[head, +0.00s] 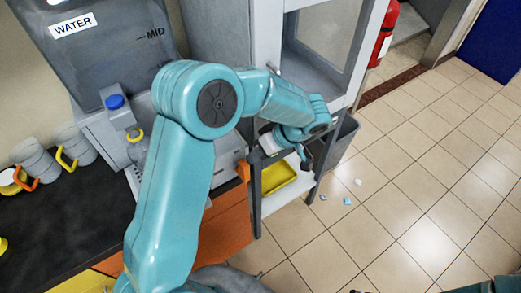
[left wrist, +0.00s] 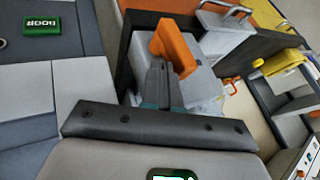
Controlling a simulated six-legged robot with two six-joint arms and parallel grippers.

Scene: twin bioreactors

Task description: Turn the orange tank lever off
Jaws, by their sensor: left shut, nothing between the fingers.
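An orange lever (left wrist: 172,45) shows in the left wrist view, at the top of a pale grey box-like part (left wrist: 205,88). My left gripper (left wrist: 158,66) is shut and empty. Its fingertips are close to the lever, on its near lower side; whether they touch it I cannot tell. In the head view a small orange part (head: 243,171), likely the same lever, shows just left of my left gripper's wrist, beside the cabinet leg. My arm hides much of the area around it. My right gripper is not in view.
A grey tank labelled WATER (head: 100,50) with a blue knob (head: 115,102) stands at the upper left. Grey cups with coloured handles (head: 65,158) stand on the black counter (head: 60,225). A yellow tray (head: 279,177) sits low under the cabinet. The tiled floor (head: 420,190) is mostly clear.

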